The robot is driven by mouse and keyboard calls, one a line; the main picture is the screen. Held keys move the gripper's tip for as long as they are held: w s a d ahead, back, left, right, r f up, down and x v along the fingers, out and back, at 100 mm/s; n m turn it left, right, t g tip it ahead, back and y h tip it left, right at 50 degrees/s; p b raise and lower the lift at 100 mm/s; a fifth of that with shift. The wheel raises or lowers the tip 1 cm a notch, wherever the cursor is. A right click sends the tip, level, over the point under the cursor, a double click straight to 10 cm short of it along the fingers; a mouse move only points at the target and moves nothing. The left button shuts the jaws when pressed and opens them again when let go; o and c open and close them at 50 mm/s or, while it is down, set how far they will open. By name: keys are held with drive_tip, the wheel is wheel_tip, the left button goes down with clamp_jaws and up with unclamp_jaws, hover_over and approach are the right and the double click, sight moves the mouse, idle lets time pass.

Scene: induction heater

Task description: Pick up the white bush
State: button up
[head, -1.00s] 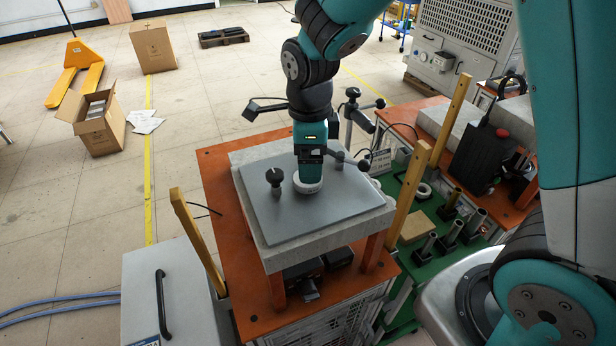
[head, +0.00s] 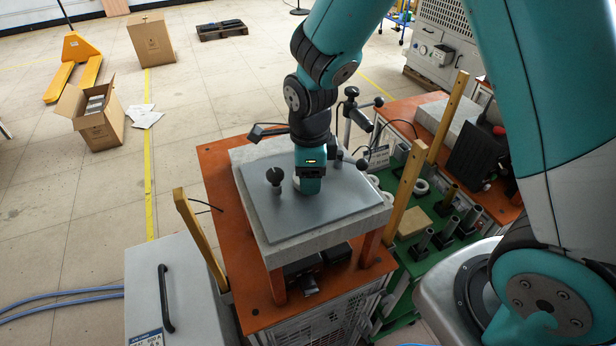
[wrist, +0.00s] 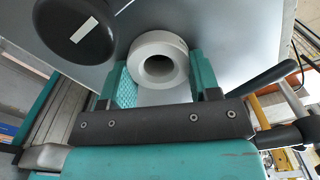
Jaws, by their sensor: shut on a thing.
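The white bush (wrist: 142,50), a pale thick ring with a round hole, sits between the teal fingers of my gripper (wrist: 163,78) in the wrist view. The fingers are shut on its two sides. In the head view my gripper (head: 309,190) points down over the grey plate (head: 335,205), and only a pale edge of the bush (head: 297,184) shows beside it. I cannot tell whether the bush touches the plate or is just above it.
A black knob (head: 275,177) stands on the plate close to the left of my gripper. Wooden posts (head: 407,190) rise near the orange bench (head: 225,185). A green board (head: 432,222) at right carries dark stands and pale rings. A jointed stand (head: 352,115) is behind my gripper.

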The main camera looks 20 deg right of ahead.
wheel_tip(320, 180, up, 28)
drive_tip(key=p, duration=0.3)
drive_tip(key=shift+f, duration=0.2)
idle(0.5)
